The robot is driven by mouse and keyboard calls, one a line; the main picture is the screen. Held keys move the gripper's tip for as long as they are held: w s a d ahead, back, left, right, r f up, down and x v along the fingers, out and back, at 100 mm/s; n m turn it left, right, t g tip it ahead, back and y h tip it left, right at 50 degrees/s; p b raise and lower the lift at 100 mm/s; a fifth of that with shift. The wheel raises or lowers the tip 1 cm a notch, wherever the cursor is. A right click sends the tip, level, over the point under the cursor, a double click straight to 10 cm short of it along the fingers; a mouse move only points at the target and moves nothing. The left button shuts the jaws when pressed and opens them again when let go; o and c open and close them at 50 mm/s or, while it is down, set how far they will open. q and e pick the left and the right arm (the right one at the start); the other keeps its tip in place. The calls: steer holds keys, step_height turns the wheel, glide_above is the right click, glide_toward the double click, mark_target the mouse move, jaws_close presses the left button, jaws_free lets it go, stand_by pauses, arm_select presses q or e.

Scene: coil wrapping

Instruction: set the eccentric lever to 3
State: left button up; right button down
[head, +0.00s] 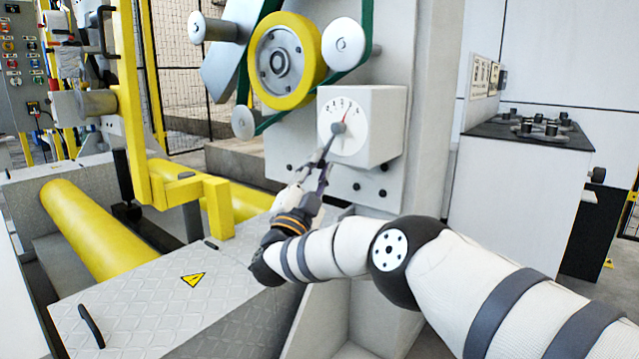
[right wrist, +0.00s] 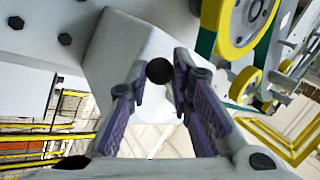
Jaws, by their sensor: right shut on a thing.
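The eccentric lever (head: 329,146) is a thin grey rod on a hub at the centre of a white round dial (head: 350,142). The dial sits on the front of a white box (head: 388,125), and its red mark points up and slightly right; the small numbers are hard to read. The lever points down and slightly left. My right gripper (head: 318,172) is shut on the lever's lower part. In the right wrist view a dark round end (right wrist: 159,71) shows between the purple-padded fingertips. My left gripper is not in view.
A yellow wheel (head: 286,62) with a green belt (head: 367,30) is just above the box. A yellow post and bracket (head: 220,205) stand at left, beside a yellow roller (head: 85,228).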

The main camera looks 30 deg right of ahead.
steer(key=shift+w+r, duration=0.1)
steer(key=shift+r, duration=0.1)
stand_by(0.3)
steer(key=c, duration=1.4)
jaws_free()
steer(key=shift+d, duration=0.1)
steer(key=shift+o, duration=0.2)
steer(key=shift+f, duration=0.1)
steer(key=shift+a+f, duration=0.2)
steer(key=shift+a, duration=0.05)
steer(key=v, duration=1.1)
steer(key=shift+a, duration=0.15)
steer(key=shift+f, duration=0.15)
